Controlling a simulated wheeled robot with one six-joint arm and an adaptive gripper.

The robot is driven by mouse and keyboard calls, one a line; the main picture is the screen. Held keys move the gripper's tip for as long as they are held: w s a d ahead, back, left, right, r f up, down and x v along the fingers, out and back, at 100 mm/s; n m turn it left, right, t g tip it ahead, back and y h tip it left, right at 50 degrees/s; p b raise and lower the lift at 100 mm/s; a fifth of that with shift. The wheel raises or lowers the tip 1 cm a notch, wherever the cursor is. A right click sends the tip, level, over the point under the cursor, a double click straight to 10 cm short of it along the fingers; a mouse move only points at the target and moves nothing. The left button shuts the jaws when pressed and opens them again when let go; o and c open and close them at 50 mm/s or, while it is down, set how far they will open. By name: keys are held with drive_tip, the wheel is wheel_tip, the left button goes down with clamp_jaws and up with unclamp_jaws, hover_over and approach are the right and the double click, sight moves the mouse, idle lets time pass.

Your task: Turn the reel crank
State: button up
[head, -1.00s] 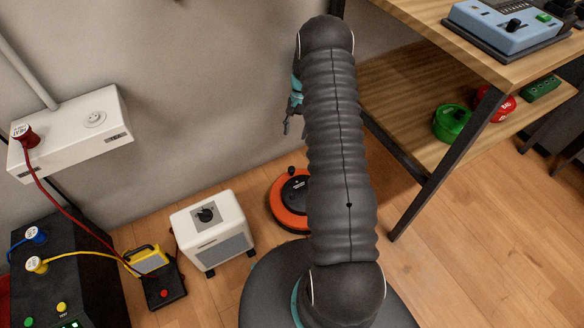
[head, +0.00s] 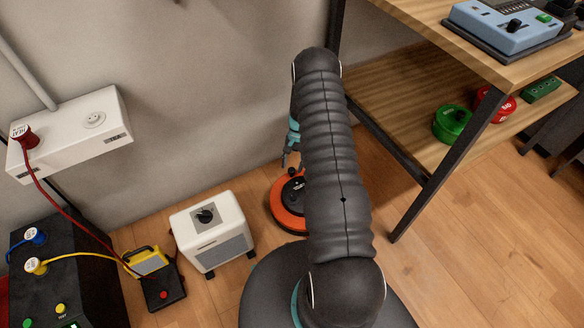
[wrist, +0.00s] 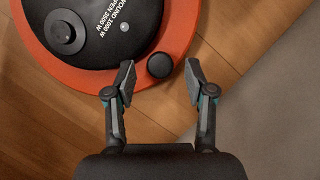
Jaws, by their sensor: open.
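The reel, an orange disc with a black centre (head: 285,217), lies on the floor in the head view, partly hidden behind my arm. In the wrist view the orange reel (wrist: 40,60) fills the upper left, with white lettering and a round black knob (wrist: 64,32) on its black face. The crank's small round black handle (wrist: 160,65) stands near the reel's rim. My gripper (wrist: 160,80) is open, its fingertips to either side of the handle in that picture. I cannot tell whether they touch it. In the head view my gripper (head: 290,160) is just above the reel.
A white heater-like box (head: 213,232) stands left of the reel. A black cabinet with cables (head: 60,280) and a yellow device (head: 147,260) stand farther left. A wooden shelf unit (head: 400,110) is on the right. A grey wall (head: 200,100) is behind.

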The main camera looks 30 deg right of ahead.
sight(283, 185)
drive_tip(key=shift+x, duration=0.85)
drive_tip(key=shift+c, duration=0.2)
clamp_jaws()
drive_tip(key=shift+a+f+n+b, duration=0.1)
drive_tip(key=shift+a+n+b, duration=0.2)
drive_tip(key=shift+a+b, duration=0.15)
drive_tip(key=a+n+h+b, duration=0.1)
drive_tip(key=a+n+b, duration=0.1)
drive_tip(key=a+n, duration=0.1)
drive_tip(key=shift+s+g, duration=0.2)
drive_tip(key=shift+g, duration=0.2)
drive_tip(key=shift+s+a+n, duration=0.15)
drive_tip(key=shift+a+n, duration=0.25)
drive_tip(key=shift+n, duration=0.2)
